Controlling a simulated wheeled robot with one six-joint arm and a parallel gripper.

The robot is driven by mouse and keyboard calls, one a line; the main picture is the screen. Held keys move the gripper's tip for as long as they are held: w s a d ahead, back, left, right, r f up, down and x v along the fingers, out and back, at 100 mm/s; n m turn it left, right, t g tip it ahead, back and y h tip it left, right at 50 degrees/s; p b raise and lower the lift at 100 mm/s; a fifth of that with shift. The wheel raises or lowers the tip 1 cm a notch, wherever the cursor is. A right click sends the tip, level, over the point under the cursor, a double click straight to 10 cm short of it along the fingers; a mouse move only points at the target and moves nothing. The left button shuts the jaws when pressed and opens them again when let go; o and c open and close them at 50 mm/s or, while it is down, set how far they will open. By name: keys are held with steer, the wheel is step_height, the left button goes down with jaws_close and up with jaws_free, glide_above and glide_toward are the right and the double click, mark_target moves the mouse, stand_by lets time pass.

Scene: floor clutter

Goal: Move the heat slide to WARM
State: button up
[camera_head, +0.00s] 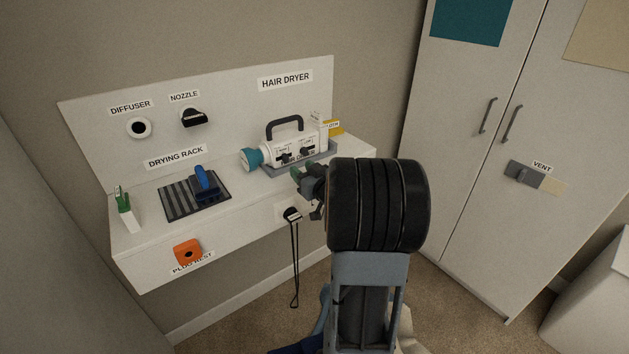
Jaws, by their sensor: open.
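The hair dryer (292,148) is white with a teal nozzle end and a dark handle. My gripper (299,175) is open, at the shelf's front edge, just in front of and below the dryer's panel. My arm partly hides the gripper, and I see no contact with the dryer.
On the shelf (140,250) are a striped drying rack (180,200) with a blue brush (206,182) and a white holder (127,214) with green items. An orange plug rest (187,252) and a black plug (292,214) with hanging cord are on its front. A cabinet (450,150) stands right.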

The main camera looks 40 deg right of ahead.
steer(key=s, duration=0.6)
steer(key=shift+a, duration=0.15)
steer(key=shift+f, duration=0.1)
stand_by(0.3)
steer(key=s+d+f+m+g+h+p, duration=0.25)
steer(key=s+f+m+g+h, duration=0.35)
steer(key=g, duration=0.5)
steer(key=s+a+r+n+g+y+p, duration=0.1)
steer(key=s+a+r+n+y+p, duration=0.1)
steer(key=a, duration=0.6)
steer(key=s+a+r+n+g+y+p, duration=0.1)
steer(key=s+a+r+n+y+p, duration=0.1)
steer(key=a+r, duration=0.3)
steer(key=s+a+r+n+g+y+p, duration=0.1)
steer(key=s+a+r+n+y+p, duration=0.1)
steer(key=a, duration=1.1)
step_height(320, 180, up, 2)
steer(key=shift+s+a+n+y+p, duration=0.2)
steer(key=shift+s+n+y+p, duration=0.25)
steer(key=shift+y, duration=0.15)
